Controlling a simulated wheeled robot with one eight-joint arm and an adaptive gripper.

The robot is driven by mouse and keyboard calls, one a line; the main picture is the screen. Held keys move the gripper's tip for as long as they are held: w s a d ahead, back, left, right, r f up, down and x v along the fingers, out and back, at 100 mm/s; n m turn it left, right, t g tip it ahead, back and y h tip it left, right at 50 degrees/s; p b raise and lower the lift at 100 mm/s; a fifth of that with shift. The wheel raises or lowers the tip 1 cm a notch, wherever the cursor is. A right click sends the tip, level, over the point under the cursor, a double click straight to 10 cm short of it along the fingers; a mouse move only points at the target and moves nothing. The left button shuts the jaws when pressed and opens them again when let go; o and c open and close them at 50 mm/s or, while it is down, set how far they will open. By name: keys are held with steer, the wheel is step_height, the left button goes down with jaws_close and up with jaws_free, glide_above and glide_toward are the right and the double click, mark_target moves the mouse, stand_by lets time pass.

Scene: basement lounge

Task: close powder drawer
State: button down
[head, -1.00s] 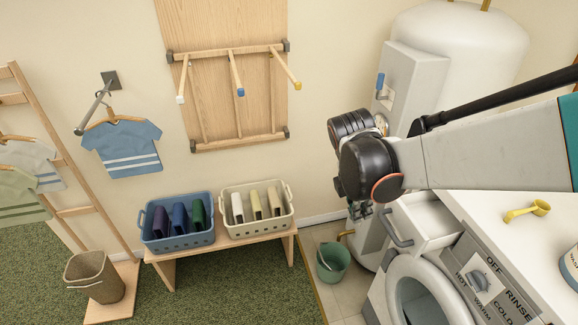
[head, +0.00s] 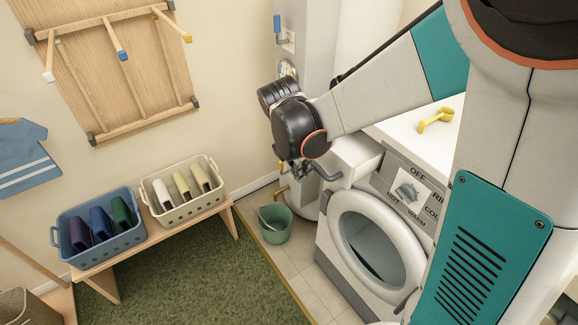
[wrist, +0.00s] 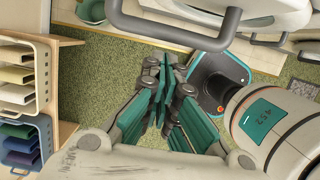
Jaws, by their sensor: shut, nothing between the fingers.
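The powder drawer (head: 352,156) is a white box that sticks out from the upper left of the washing machine (head: 372,240). Its grey bar handle (head: 327,173) is on its front. In the head view my gripper (head: 303,176) hangs just left of the handle, partly hidden by my dark wrist. In the wrist view the handle (wrist: 172,35) crosses the top, beyond my gripper (wrist: 166,72). The teal fingers are together and empty. I see a gap to the handle in the wrist view; contact is not visible.
The round washer door (head: 375,242) is below the drawer. A green bucket (head: 275,224) stands on the floor to the left. A bench (head: 110,262) holds a blue basket (head: 100,235) and a cream basket (head: 182,205).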

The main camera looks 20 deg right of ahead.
mark_target(327, 159)
steer(key=shift+w+d, duration=0.1)
steer(key=shift+d, duration=0.2)
steer(key=shift+d, duration=0.1)
steer(key=w+d, duration=0.1)
steer(key=d, duration=0.2)
steer(key=w+d, duration=0.1)
steer(key=d, duration=0.3)
steer(key=w+d, duration=0.1)
steer(key=d, duration=0.2)
steer(key=shift+w+d, duration=0.3)
steer(key=shift+d, duration=0.05)
steer(key=shift+r, duration=0.1)
steer(key=shift+a, duration=0.3)
steer(key=a, duration=0.1)
steer(key=s+a+f, duration=0.1)
steer(key=shift+a+b, duration=0.35)
steer(key=shift+b, duration=0.05)
steer(key=shift+s+a+r+p, duration=0.3)
steer(key=shift+a+r, duration=0.25)
steer(key=shift+r, duration=0.2)
steer(key=p+v, duration=0.2)
steer(key=v, duration=0.6)
steer(key=shift+r+p, duration=0.3)
steer(key=shift+p, duration=0.1)
